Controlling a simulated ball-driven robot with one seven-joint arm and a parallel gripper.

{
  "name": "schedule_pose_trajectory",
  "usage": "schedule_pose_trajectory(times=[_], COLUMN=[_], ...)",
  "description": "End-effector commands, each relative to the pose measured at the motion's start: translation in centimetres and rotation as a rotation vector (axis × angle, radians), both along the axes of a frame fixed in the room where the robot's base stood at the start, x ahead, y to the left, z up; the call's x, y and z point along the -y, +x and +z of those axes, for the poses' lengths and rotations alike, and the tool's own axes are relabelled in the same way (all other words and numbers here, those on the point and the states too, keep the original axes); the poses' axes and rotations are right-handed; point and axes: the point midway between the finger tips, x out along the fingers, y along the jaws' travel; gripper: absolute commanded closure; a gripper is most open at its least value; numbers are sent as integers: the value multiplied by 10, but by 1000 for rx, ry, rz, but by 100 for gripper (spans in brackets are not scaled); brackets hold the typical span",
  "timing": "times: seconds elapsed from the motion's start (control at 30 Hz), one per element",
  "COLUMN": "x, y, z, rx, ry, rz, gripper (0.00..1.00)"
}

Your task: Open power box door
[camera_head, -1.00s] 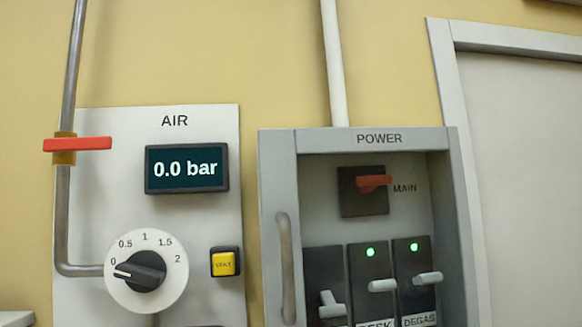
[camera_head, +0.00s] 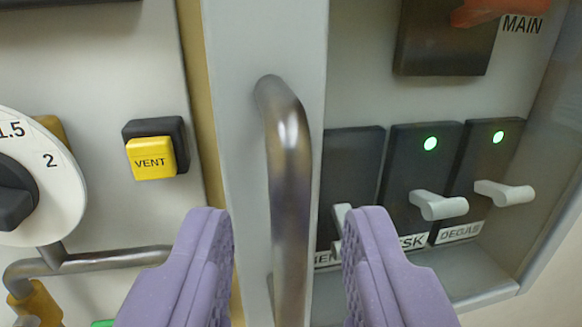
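The power box door shows as a light grey frame strip (camera_head: 232,100) around a window. A metal bar handle (camera_head: 290,160) stands upright on the strip, running down from its top bend. My gripper (camera_head: 287,225) has two purple fingers, apart, one on each side of the handle in the picture. The handle lies between them with gaps on both sides, and I cannot tell how deep it sits between the fingers. The handle's lower end is out of view. The door looks shut.
Right of the handle are a red main switch (camera_head: 485,12) and several black breakers with grey levers, two with green lights (camera_head: 430,143). To the left are a yellow vent button (camera_head: 152,158), a dial (camera_head: 40,180) and a metal pipe (camera_head: 100,262).

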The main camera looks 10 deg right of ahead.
Motion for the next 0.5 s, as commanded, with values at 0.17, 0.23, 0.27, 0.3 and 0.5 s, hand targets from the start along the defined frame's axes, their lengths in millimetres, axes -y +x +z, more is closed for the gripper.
schedule_pose_trajectory(times=[0.17, 0.23, 0.27, 0.3, 0.5], x=[2, 2, 2, 2, 2], y=[12, 12, 12, 12, 12], z=[1, 0, 0, 0, 0], rx=[1, 0, 0, 0, 0], ry=[0, 0, 0, 0, 0], rz=[0, 0, 1, 1, 1], gripper=[63, 63, 63, 63, 90])
